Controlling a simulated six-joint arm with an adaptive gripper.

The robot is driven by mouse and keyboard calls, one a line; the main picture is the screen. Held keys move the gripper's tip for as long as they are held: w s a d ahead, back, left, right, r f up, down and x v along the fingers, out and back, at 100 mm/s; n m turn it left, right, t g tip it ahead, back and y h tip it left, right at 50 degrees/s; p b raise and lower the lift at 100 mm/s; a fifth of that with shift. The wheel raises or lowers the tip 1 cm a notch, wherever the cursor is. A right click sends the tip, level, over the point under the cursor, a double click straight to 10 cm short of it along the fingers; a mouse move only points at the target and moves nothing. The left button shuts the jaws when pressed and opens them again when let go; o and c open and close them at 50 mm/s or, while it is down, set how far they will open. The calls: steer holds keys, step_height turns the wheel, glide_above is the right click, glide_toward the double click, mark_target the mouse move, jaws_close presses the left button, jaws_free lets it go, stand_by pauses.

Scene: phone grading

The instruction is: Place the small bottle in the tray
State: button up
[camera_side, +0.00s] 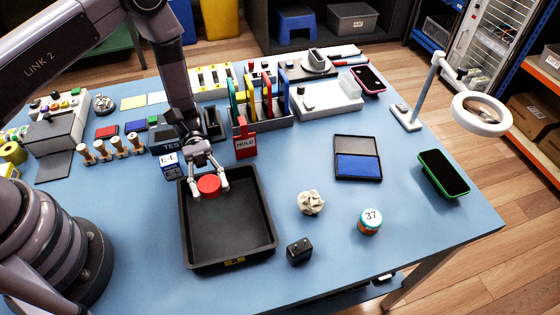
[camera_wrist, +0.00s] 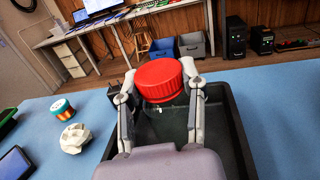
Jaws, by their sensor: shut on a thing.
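The small bottle has a round red cap (camera_side: 209,186); in the wrist view the cap (camera_wrist: 160,80) shows large, with a clear or dark body under it that is partly hidden. My gripper (camera_side: 209,188) is shut on the bottle, one finger on each side; the fingers also show in the wrist view (camera_wrist: 160,95). The bottle is upright, within the outline of the black tray (camera_side: 258,215), near its far end. The tray's rim shows in the wrist view (camera_wrist: 240,140). I cannot tell whether the bottle's base touches the tray floor.
A red HOLD sign (camera_side: 245,140) stands just behind the tray. The tray's middle and near part are empty.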

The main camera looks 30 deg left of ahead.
mark_target(220, 197)
steer(key=shift+w+d+f, duration=0.35)
steer(key=shift+f, duration=0.25)
steer(key=shift+w+f, duration=0.1)
steer(key=shift+f, duration=1.5)
steer(key=shift+f, duration=0.1)
steer(key=o, duration=1.2)
